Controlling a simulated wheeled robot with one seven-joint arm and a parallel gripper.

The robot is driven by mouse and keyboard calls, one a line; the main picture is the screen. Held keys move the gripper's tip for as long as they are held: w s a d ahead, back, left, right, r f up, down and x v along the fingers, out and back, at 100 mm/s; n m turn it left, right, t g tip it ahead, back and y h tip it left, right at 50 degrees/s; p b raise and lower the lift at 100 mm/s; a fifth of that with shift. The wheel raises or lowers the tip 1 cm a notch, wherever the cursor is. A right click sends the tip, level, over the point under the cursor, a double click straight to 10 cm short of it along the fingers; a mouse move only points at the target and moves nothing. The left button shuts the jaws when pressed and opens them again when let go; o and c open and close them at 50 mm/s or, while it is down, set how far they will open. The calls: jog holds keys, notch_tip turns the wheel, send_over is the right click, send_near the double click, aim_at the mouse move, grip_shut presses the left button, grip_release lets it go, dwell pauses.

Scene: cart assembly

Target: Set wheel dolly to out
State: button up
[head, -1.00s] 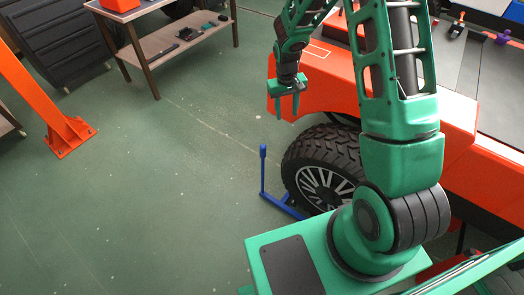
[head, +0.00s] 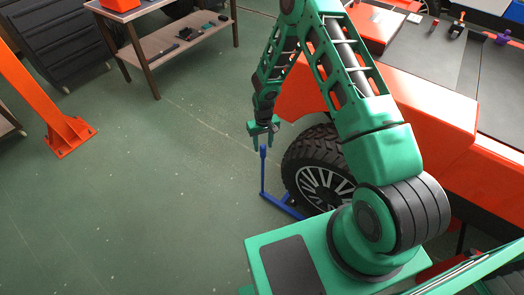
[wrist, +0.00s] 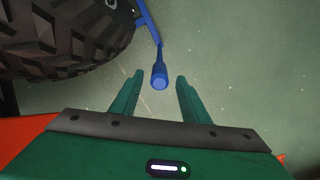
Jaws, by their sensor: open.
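The wheel dolly is a blue frame (head: 284,207) low on the floor beside a black tyred wheel (head: 322,170), with an upright blue handle (head: 263,170) at its left end. My gripper (head: 262,147) is open and empty, pointing down close to the top of the handle. In the wrist view the round handle top (wrist: 159,78) shows between and just beyond the fingertips of my gripper (wrist: 158,78). I cannot tell the exact height gap. Most of the dolly behind the wheel is hidden.
The orange cart body (head: 420,110) stands right of the wheel, over it. A bench with a shelf (head: 180,45) stands at the top left, and an orange post (head: 45,100) at the left. The green floor (head: 150,200) left of the handle is clear.

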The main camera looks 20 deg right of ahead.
jog(key=shift+f, duration=2.15)
